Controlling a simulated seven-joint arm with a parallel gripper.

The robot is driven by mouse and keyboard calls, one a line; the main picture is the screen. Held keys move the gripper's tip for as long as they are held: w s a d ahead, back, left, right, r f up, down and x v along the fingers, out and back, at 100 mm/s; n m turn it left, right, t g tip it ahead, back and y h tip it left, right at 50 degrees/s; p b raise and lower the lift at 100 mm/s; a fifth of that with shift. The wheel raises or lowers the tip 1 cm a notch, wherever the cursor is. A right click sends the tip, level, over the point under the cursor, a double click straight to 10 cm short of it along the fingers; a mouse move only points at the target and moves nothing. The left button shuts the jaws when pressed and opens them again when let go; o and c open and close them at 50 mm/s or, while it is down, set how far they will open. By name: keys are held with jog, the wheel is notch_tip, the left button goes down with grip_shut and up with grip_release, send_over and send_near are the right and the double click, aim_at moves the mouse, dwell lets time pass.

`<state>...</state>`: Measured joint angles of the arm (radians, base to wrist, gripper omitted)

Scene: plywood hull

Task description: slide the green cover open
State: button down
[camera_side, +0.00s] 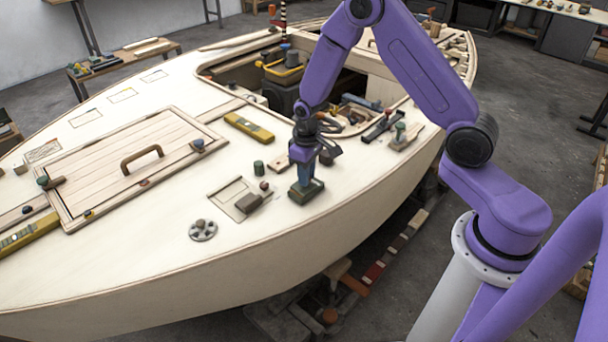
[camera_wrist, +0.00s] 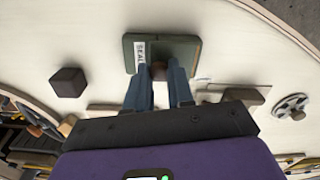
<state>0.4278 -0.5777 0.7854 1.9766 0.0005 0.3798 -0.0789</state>
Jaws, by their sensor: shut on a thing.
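The green cover (camera_side: 313,192) lies on the pale deck near the hull's right edge in the side view. In the wrist view the green cover (camera_wrist: 185,47) is a flat dark plate with a white label at its left and an orange edge at its right. My gripper (camera_side: 302,183) is down at the cover from above. In the wrist view the tips of my gripper (camera_wrist: 159,72) are shut on a small brown knob (camera_wrist: 159,72) on the cover. Whatever lies under the cover is hidden.
A shallow recess with a dark block (camera_side: 249,203), a grey slotted disc (camera_side: 203,230) and a green cylinder (camera_side: 258,167) are left of the cover. The deck toward the hull edge is bare.

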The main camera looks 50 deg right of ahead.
jog(key=d, duration=0.5)
jog(key=shift+d, duration=0.25)
jog(key=c, duration=1)
grip_release()
jog(key=shift+r, duration=0.1)
notch_tip(320, 180, up, 17)
jog(key=shift+r, duration=0.15)
